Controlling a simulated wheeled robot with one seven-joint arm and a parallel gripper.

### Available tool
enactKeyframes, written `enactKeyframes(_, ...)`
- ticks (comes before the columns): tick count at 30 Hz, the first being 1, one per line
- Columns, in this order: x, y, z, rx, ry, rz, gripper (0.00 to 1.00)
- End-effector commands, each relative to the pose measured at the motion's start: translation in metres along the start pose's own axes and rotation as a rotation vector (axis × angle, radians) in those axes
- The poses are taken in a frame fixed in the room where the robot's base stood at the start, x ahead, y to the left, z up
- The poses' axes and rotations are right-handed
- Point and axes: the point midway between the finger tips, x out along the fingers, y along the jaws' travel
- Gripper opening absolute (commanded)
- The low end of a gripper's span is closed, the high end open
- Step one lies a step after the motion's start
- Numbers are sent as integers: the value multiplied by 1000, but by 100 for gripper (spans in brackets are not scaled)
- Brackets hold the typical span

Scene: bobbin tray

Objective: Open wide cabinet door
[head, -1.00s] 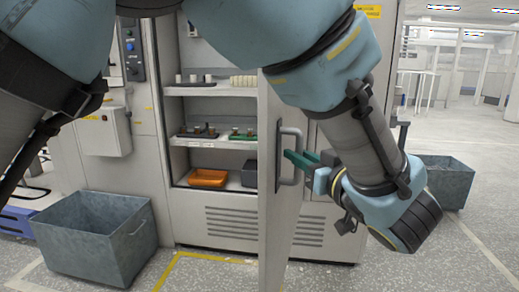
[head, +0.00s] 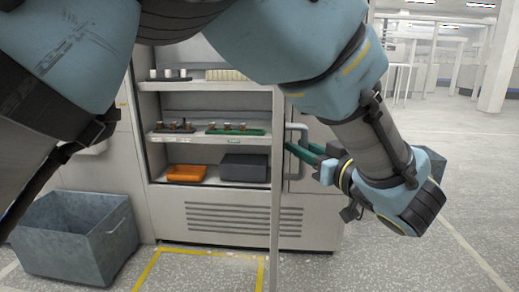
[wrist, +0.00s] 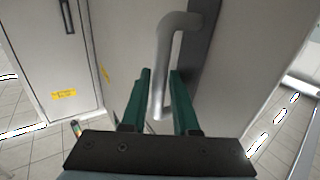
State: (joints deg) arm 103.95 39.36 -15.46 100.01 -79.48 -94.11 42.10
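The wide cabinet door (head: 274,215) stands open and shows nearly edge-on in the head view, with the shelves visible to its left. Its outer face (wrist: 130,30) fills the middle of the wrist view. The grey bar handle (wrist: 168,50) is on that face, on a dark backing strip; it also shows in the head view (head: 294,128). My gripper (wrist: 160,82) has its green fingers on either side of the bar, close against it. In the head view the gripper (head: 303,150) reaches the handle from the right.
The cabinet shelves hold bobbin trays (head: 235,130), an orange bin (head: 187,172) and a dark box (head: 243,168). A grey metal bin (head: 75,235) stands on the floor at left. Floor is clear at front right.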

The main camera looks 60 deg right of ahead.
Motion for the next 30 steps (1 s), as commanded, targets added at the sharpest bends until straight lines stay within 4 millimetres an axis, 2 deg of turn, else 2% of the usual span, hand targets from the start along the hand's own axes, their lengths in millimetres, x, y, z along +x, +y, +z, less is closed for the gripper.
enactKeyframes(1,-1,0,1,1,-2,2,36)
enactKeyframes(5,-2,0,2,2,-3,3,50)
enactKeyframes(17,-10,1,4,3,-6,7,50)
enactKeyframes(20,-23,1,4,3,-6,7,50)
enactKeyframes(30,-88,1,4,3,-6,7,50)
